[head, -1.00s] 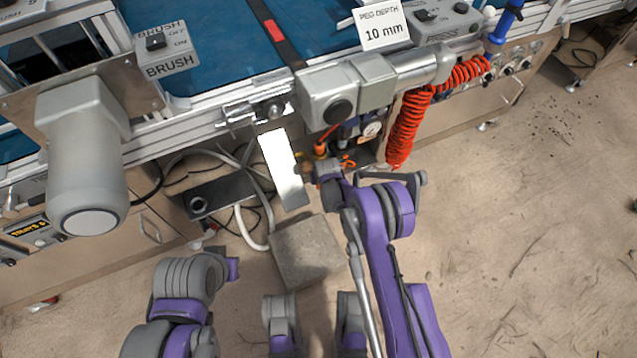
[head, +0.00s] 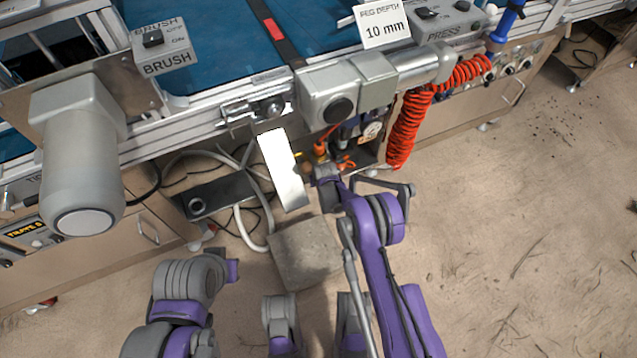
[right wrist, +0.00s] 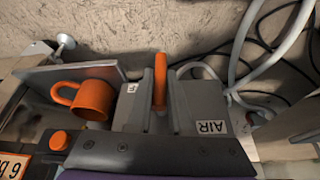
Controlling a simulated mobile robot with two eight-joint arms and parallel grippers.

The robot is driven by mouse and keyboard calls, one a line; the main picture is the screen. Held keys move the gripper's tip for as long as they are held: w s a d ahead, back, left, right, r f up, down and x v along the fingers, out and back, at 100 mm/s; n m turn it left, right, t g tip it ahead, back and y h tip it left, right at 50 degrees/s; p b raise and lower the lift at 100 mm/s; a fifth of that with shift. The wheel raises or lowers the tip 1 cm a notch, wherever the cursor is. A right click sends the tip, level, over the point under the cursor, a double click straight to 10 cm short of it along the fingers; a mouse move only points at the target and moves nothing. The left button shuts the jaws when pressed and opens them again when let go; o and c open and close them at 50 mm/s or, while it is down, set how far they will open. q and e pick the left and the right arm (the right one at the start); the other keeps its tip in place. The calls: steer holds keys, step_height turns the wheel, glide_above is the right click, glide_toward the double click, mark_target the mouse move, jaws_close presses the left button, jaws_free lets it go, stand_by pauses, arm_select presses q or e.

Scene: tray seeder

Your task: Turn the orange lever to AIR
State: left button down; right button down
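The orange lever (right wrist: 159,78) stands upright in the right wrist view, between the two grey fingers of my right gripper (right wrist: 161,104). The fingers are close together with the lever in the narrow gap, and they look shut on it. In the head view my right gripper (head: 318,172) reaches under the machine's front edge, where the lever is not clear. My left arm is at the lower left; its gripper is not visible.
An orange mug (right wrist: 94,100) stands left of the gripper. A red coiled hose (head: 405,130) hangs to the right of my arm. A pale panel (head: 284,172) hangs left of the gripper. Hoses and cables lie beyond the lever. The sandy floor at right is open.

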steer(key=shift+y, duration=0.3)
steer(key=g+y, duration=0.1)
steer(key=y, duration=0.1)
steer(key=shift+s+a+m+y, duration=0.1)
steer(key=shift+a+m+y, duration=0.05)
steer(key=shift+m+y, duration=0.25)
steer(key=shift+a+r+m+g+y, duration=0.15)
steer(key=shift+g+y, duration=0.15)
steer(key=shift+y, duration=0.35)
steer(key=shift+a+r+m+g+y, duration=0.15)
steer(key=shift+g+y, duration=0.15)
steer(key=shift+y, duration=0.35)
steer(key=shift+s+f, duration=0.1)
steer(key=c, duration=0.8)
jaws_free()
steer(key=shift+c, duration=0.2)
steer(key=p+v, duration=0.2)
steer(key=v, duration=0.9)
steer(key=shift+p, duration=0.4)
